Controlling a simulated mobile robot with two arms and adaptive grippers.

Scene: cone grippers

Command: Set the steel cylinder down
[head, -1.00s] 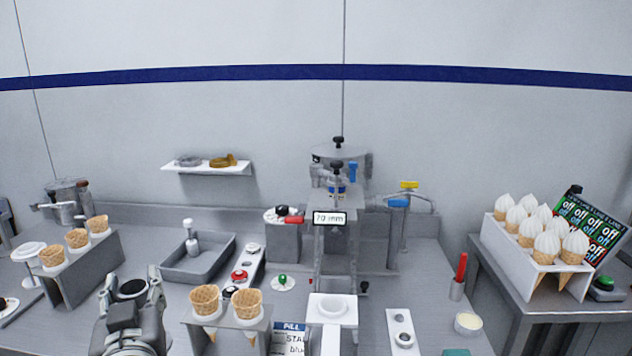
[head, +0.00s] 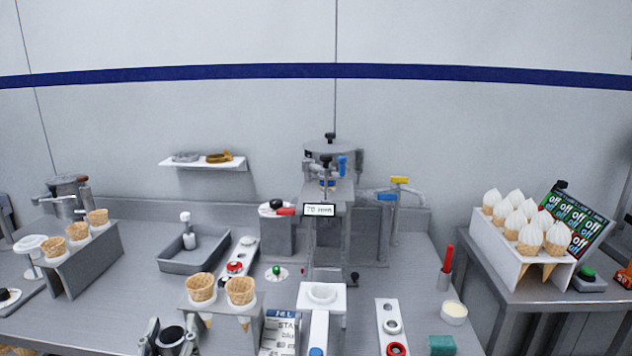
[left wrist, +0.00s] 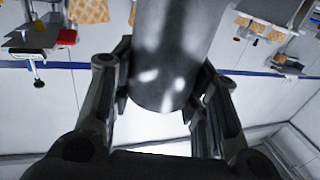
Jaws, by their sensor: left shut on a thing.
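My left gripper (head: 168,346) is at the bottom edge of the head view, left of the cone holder. It is shut on the steel cylinder (head: 171,336), whose dark round end with a paler rim shows between the fingers. In the left wrist view the shiny grey cylinder (left wrist: 172,50) fills the upper middle, with a finger of the left gripper (left wrist: 160,95) on each side. Its lower part is cut off in the head view, so I cannot tell how high it is above the counter (head: 50,325). My right gripper is not in view.
A grey holder (head: 222,295) with two waffle cones stands just right of the gripper. Behind are a grey tray (head: 170,262) and a strip with a red button (head: 235,267). A press (head: 328,230) stands mid-counter. Counter left of the gripper looks clear.

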